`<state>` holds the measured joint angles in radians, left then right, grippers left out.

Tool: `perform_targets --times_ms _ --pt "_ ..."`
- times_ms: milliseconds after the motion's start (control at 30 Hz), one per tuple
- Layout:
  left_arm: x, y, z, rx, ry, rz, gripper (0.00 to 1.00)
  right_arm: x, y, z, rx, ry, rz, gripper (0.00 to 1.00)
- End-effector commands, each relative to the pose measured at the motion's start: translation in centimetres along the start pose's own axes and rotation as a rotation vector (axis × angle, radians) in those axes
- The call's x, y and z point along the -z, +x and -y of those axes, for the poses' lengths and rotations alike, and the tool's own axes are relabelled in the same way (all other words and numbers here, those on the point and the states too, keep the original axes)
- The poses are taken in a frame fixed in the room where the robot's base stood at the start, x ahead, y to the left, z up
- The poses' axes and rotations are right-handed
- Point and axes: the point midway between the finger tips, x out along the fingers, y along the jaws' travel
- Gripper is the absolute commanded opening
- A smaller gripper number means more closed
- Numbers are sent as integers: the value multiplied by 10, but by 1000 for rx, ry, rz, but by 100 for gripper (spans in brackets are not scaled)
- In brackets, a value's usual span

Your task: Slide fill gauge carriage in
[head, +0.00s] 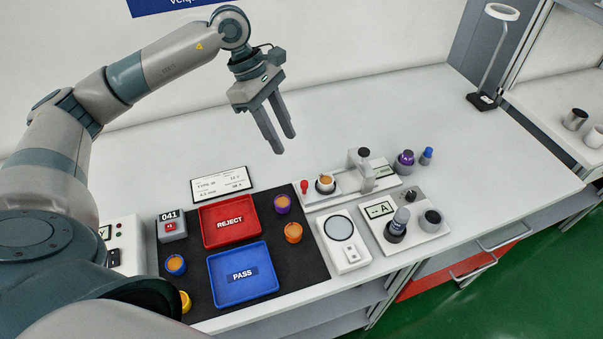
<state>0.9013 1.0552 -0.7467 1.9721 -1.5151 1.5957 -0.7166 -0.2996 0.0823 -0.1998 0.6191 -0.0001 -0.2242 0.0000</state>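The fill gauge (383,183) appears to be the long pale fixture at the back right of the black mat. It has an upright post with a dark knob-like head (359,156) and a small display at its right end. A small cup with an orange top (326,182) sits towards its left, beside a red knob (304,186); this seems to be the carriage end, though I cannot tell the carriage's exact outline. My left gripper (281,143) hangs above the table, behind and left of the gauge, fingers apart and empty, touching nothing. My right gripper is not in view.
A black mat (270,270) holds a red REJECT tray (203,213), a blue PASS tray (214,289) and several small cups. A white scale-like device (351,257) and a meter (435,233) stand in front of the gauge. The table behind is clear.

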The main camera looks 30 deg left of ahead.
Motion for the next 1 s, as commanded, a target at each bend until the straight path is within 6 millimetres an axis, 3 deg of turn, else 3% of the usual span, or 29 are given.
perform_targets --times_ms 600,800,1000 --pt "-1 106 1 3 -1 1 33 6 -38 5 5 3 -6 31" --pt "0 125 0 2 -1 0 33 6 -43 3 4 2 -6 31" --pt "0 131 0 0 0 -1 33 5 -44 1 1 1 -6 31"
